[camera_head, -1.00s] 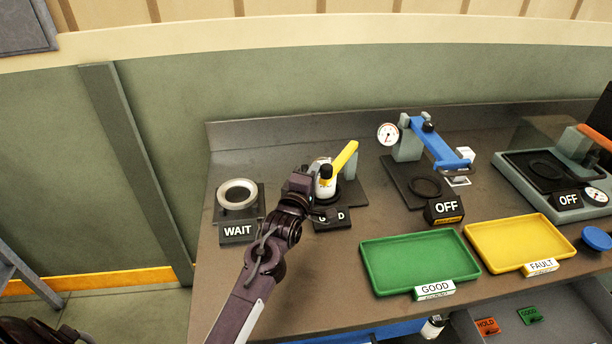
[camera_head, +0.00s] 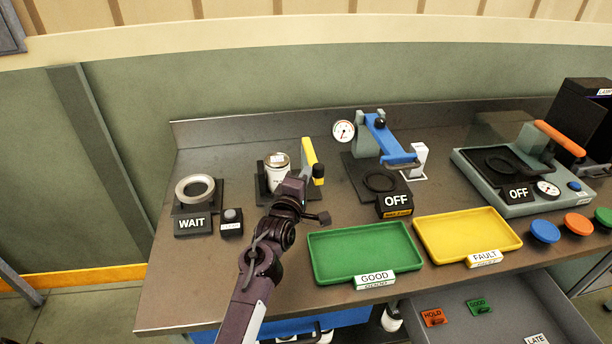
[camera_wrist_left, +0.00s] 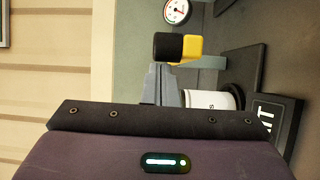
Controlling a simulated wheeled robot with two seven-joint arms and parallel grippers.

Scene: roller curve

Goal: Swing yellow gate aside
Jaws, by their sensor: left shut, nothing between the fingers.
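The yellow gate (camera_head: 311,157) is a short bar with a black knob (camera_head: 318,171), hinged at a grey post on the bench. It points toward the front, to the right of a white can (camera_head: 277,178) with a metallic top, and is clear of the can's top. In the left wrist view, the yellow gate (camera_wrist_left: 190,47) and its black knob (camera_wrist_left: 168,46) are just beyond my fingertips. My left gripper (camera_head: 303,176) is shut and empty, close beside the knob; I cannot tell whether they touch. The gripper partly hides the can's lower part. My right gripper is not in view.
A WAIT sign (camera_head: 193,225) and a metal ring (camera_head: 195,188) are at left. A blue-armed press (camera_head: 388,140) stands right of the gate. The green tray (camera_head: 330,262) and yellow tray (camera_head: 436,242) lie in front. An open drawer (camera_head: 530,300) juts out below.

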